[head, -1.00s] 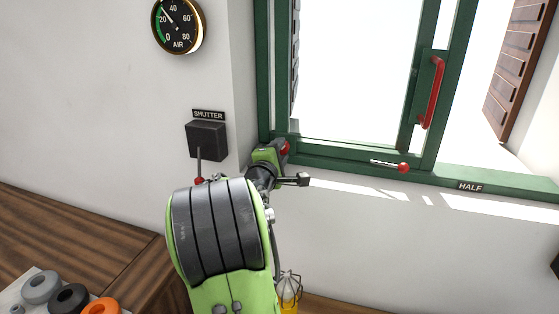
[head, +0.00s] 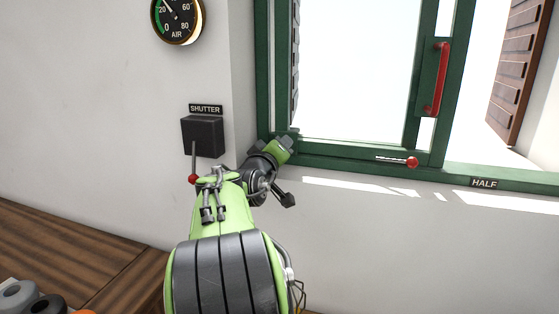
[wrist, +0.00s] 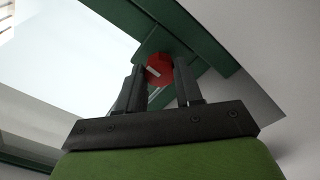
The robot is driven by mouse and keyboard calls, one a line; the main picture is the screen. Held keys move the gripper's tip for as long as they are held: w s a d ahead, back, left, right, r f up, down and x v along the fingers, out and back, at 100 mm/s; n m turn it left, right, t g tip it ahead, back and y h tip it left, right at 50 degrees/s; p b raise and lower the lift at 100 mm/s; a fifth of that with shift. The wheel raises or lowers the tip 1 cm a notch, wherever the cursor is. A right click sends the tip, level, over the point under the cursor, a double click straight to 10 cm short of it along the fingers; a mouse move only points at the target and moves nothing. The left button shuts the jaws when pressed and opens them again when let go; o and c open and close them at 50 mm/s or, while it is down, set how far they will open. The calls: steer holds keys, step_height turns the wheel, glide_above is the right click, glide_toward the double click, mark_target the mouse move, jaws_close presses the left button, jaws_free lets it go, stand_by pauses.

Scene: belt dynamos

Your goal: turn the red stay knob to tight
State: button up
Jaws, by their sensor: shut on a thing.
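The red stay knob (wrist: 154,75) shows in the wrist view on a green plate at the corner of the window frame. It is faceted and bears a white line mark, which looks slanted. My gripper (wrist: 161,66) is shut on the knob, one dark finger on each side. In the head view, my gripper (head: 278,150) is at the lower left corner of the green window frame (head: 345,150), and it hides the knob and my fingertips. I see no readable tight mark in either view.
A red-tipped rod (head: 412,162) and a red handle (head: 436,80) are on the window, right of my gripper. A black shutter box (head: 203,136) with a red-balled lever (head: 193,178) is on the wall at left, close to my arm. A wooden bench (head: 90,250) is below.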

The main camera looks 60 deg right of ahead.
steer(key=m+b, duration=0.3)
steer(key=m, duration=0.2)
steer(key=shift+f, duration=0.2)
steer(key=shift+m+b, duration=0.3)
steer(key=shift+b, duration=0.05)
steer(key=o, duration=1)
steer(key=shift+r, duration=0.15)
steer(key=shift+o, duration=0.2)
steer(key=shift+a, duration=0.1)
steer(key=s+a, duration=0.2)
steer(key=a, duration=1.3)
steer(key=shift+s+a, duration=0.2)
steer(key=shift+s, duration=0.05)
